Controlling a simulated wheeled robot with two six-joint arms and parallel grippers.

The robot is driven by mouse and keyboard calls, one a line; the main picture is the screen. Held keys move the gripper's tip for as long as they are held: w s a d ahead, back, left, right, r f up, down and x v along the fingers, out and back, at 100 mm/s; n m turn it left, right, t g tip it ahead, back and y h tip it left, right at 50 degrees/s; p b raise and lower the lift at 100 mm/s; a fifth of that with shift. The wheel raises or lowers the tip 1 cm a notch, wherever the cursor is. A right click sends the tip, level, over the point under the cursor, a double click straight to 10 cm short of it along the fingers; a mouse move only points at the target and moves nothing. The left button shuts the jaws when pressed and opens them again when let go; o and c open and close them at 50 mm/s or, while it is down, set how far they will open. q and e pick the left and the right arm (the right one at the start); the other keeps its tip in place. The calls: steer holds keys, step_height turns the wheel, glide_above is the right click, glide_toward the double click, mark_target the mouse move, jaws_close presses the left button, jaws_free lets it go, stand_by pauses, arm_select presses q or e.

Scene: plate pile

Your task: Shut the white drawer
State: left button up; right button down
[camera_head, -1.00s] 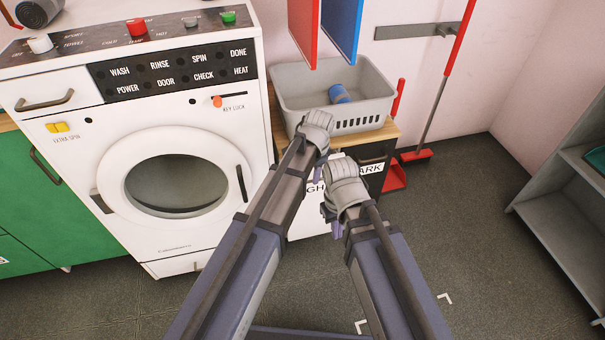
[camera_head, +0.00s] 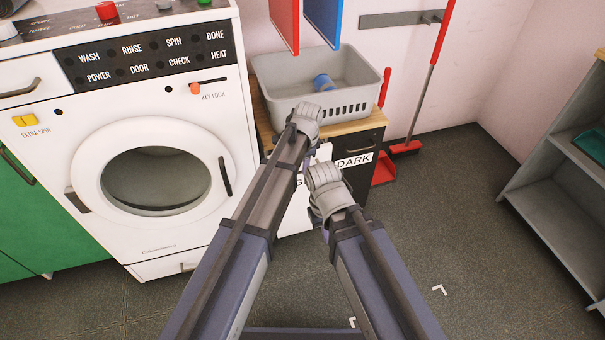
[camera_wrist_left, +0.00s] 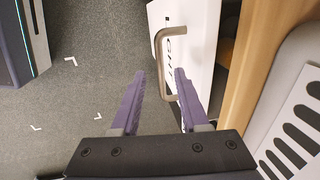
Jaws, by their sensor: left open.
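The white drawer (camera_head: 295,215) is in the low cabinet right of the washing machine, mostly hidden behind my arms. In the left wrist view, its white front (camera_wrist_left: 196,62) has dark lettering and a grey bar handle (camera_wrist_left: 160,62). The front stands out from the wooden cabinet edge, with a gap between. My left gripper (camera_wrist_left: 155,75) is open, its purple fingers pointing at the handle, which lies between their tips in the picture. Contact cannot be told. In the head view, the left gripper (camera_head: 309,160) is largely hidden by its wrist. My right gripper (camera_head: 326,234) is almost wholly hidden.
The washing machine (camera_head: 150,240) stands left. A red dustpan (camera_head: 384,168) and grey shelf (camera_head: 560,190) are right. The floor between is clear.

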arm_select(q)
steer(key=shift+w+f+b, duration=0.15)
steer(key=shift+f+b, duration=0.35)
steer(key=shift+f, duration=0.25)
steer(key=shift+w+f+b, duration=0.15)
steer(key=shift+f+b, duration=0.3)
steer(key=shift+f, duration=0.25)
steer(key=shift+a, duration=0.1)
arm_select(e)
step_height(320, 180, down, 3)
steer(key=shift+r, duration=0.1)
arm_select(q)
steer(key=shift+c, duration=0.4)
jaws_close()
